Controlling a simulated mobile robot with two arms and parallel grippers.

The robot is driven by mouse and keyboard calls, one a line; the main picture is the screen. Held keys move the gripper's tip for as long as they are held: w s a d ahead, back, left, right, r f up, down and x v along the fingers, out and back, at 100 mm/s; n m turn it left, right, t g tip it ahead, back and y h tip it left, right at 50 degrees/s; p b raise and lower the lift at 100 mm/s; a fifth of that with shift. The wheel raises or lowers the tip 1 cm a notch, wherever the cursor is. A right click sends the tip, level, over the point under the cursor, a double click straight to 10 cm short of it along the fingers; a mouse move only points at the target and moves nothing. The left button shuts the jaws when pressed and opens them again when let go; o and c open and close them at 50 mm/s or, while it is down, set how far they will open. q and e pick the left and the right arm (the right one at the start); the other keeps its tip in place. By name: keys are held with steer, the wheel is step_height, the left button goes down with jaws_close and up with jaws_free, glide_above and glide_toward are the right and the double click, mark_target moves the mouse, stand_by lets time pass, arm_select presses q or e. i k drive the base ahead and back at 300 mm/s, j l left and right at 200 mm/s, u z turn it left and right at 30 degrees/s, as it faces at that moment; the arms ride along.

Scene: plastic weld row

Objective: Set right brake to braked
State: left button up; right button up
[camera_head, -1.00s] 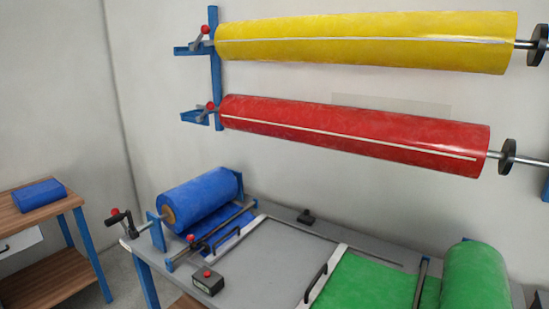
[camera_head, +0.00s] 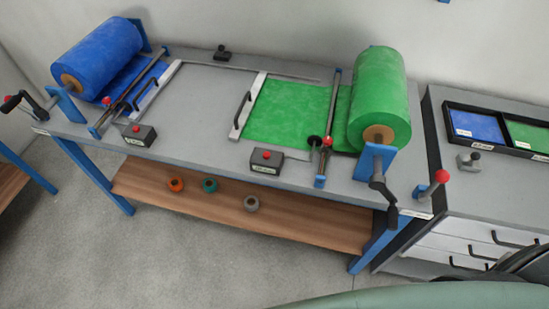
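On the right end of the grey weld table (camera_head: 205,85), beside the green roll (camera_head: 380,95), a short lever with a red ball knob (camera_head: 440,177) stands tilted up to the right; it looks like the right brake. A dark crank (camera_head: 381,192) hangs down next to it from the blue roll bracket (camera_head: 375,160). A small label (camera_head: 416,213) sits on the table edge below; its text is too small to read. Neither of my grippers is in view, so nothing is seen touching the lever.
A drawer cabinet (camera_head: 450,205) stands close to the table's right end, carrying a black tray (camera_head: 494,147) with colour samples. Control boxes (camera_head: 267,160) and (camera_head: 139,136) sit at the table front. The blue roll (camera_head: 97,58) is at the left. Grey floor (camera_head: 190,255) is open in front.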

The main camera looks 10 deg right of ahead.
mark_target(441, 176)
steer(key=k+j+z, duration=0.15)
steer(key=z, duration=1.65)
steer(key=k+l+z, duration=0.25)
